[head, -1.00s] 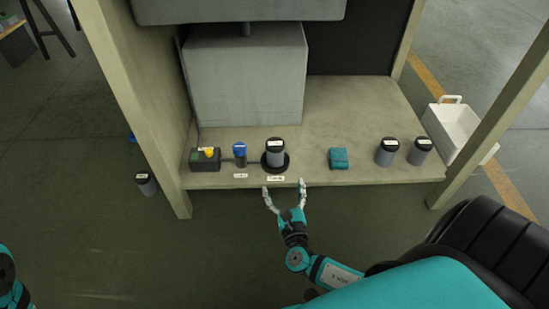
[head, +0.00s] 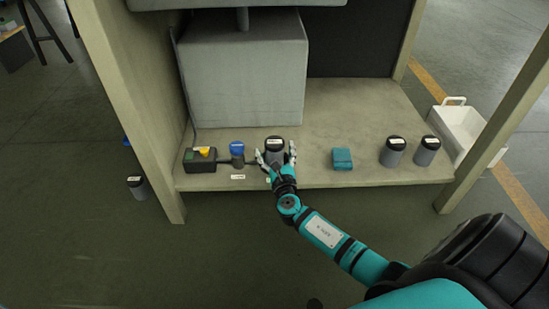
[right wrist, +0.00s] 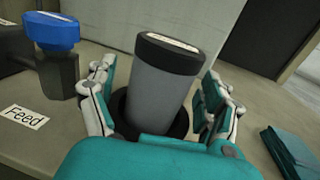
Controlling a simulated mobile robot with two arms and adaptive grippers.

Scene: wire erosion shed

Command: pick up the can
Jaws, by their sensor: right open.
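A grey can with a black lid (head: 275,143) stands on the shelf near its front edge. In the right wrist view the can (right wrist: 164,85) stands upright in a round black holder (right wrist: 181,125). My right gripper (head: 276,155) is open, with one finger on each side of the can. In the right wrist view the fingers (right wrist: 160,100) are around it, and a gap shows on the right side. The can's lower front is hidden by my gripper's palm. My left gripper is not in view.
Left of the can are a blue-topped knob (head: 237,152) and a black box with a yellow switch (head: 200,158). Another can (head: 136,188) is on the floor. A grey block (head: 245,80) is behind.

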